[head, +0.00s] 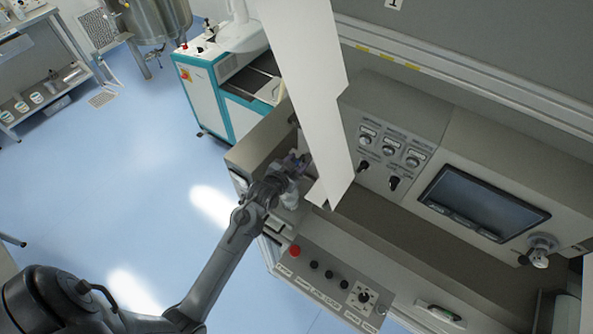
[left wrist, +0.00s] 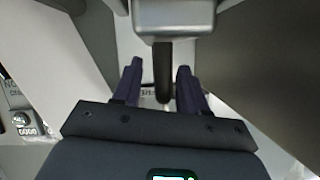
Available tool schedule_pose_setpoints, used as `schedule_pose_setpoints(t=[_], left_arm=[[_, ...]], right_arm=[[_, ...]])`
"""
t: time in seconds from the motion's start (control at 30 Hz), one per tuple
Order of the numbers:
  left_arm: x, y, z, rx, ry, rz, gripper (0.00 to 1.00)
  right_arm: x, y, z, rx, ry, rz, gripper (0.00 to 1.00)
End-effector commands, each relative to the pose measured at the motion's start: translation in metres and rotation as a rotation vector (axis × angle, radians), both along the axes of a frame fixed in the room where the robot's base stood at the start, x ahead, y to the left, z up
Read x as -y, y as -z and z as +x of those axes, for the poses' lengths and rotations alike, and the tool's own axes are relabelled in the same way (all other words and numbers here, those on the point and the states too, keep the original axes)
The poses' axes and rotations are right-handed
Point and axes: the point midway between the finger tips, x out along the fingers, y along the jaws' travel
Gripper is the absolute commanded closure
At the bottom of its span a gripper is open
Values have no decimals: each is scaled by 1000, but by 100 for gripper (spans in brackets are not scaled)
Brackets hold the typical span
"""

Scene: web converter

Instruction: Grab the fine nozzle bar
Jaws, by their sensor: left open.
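My left gripper (head: 298,163) reaches to the left end of the grey machine, beside the tall white web sheet (head: 310,90). In the left wrist view its two dark fingers (left wrist: 160,88) are apart. A dark upright bar-like part (left wrist: 162,72) shows between them, below a grey metal block (left wrist: 174,18). I cannot tell whether the fingers touch it. I cannot tell for sure whether this part belongs to the fine nozzle bar. In the head view the spot at the fingertips is mostly hidden by the gripper and the sheet. My right gripper is not in view.
A slanted panel with a red button (head: 295,251) and black knobs lies just below the gripper. A grey control panel (head: 395,125) and a dark screen (head: 484,202) stand to the right. A teal and white cabinet (head: 205,95) stands behind. Blue floor (head: 150,170) is open at left.

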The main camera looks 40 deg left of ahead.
Motion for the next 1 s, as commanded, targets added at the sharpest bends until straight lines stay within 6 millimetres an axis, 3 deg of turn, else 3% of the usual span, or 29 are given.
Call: schedule_pose_setpoints(t=[0.07,0.33,1.0], left_arm=[[0,0,0,0,0,0,58],[0,0,0,0,0,0,99],[0,-9,1,6,0,1,100]], right_arm=[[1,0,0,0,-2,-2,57],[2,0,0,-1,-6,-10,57],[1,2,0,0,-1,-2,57]])
